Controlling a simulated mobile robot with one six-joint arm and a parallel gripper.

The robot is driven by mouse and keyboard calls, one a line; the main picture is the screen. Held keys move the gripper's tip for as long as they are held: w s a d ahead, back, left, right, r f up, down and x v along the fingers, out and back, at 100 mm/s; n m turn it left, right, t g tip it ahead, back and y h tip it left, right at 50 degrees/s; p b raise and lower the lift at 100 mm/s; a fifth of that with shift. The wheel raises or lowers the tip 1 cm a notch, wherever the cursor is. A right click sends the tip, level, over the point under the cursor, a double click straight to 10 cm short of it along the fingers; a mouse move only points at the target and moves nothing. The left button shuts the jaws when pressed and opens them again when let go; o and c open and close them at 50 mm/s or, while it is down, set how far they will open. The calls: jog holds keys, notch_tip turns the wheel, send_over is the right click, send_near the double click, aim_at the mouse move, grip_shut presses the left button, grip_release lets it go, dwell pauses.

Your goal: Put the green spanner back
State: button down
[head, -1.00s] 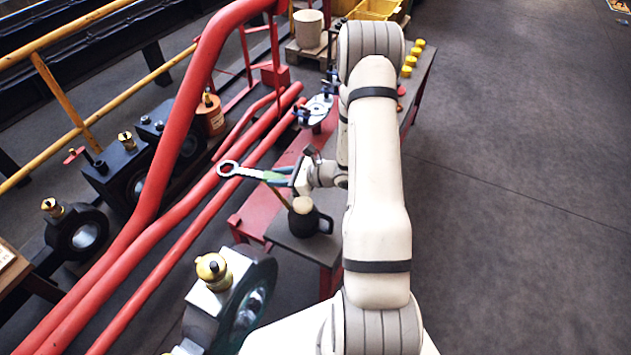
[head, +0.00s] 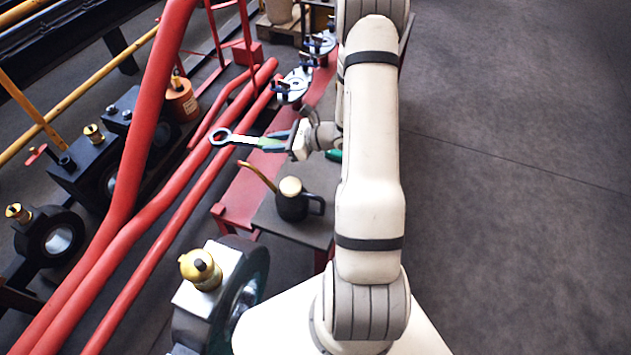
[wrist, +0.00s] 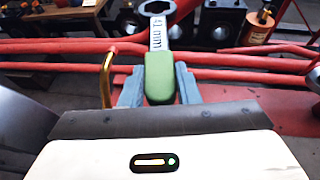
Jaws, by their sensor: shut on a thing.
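The green spanner has a steel ring end and shank (head: 232,139) and a green grip. In the head view it sticks out leftward from my gripper (head: 279,142), above the bench and the red pipes. In the wrist view my gripper (wrist: 160,88) is shut on the spanner's green grip (wrist: 160,75), with the ring end pointing away and lettering on the shank. The spanner is held in the air. I cannot tell which place the spanner belongs in.
A black oil can (head: 291,204) with a brass spout stands on the grey-topped bench (head: 268,219) below my gripper. Red pipes (head: 165,218) run along the left. A brass-capped bearing block (head: 205,290) is at the front. Clamped discs (head: 296,86) lie beyond. Open floor (head: 510,220) is at right.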

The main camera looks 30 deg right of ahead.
jog(key=s+d+f+m+t+h+b, duration=0.1)
jog(key=s+d+f+b, duration=0.3)
jog(key=d+b, duration=0.45)
jog(key=s+d+f+m+t+h+b, duration=0.1)
jog(key=s+d+b, duration=0.5)
jog(key=d+b, duration=0.25)
jog(key=f+b, duration=0.2)
jog(key=f, duration=0.3)
jog(key=f+b, duration=0.2)
jog(key=f, duration=0.3)
jog(key=shift+w+a+b, duration=0.1)
jog(key=shift+a+b, duration=0.1)
jog(key=shift+b, duration=0.1)
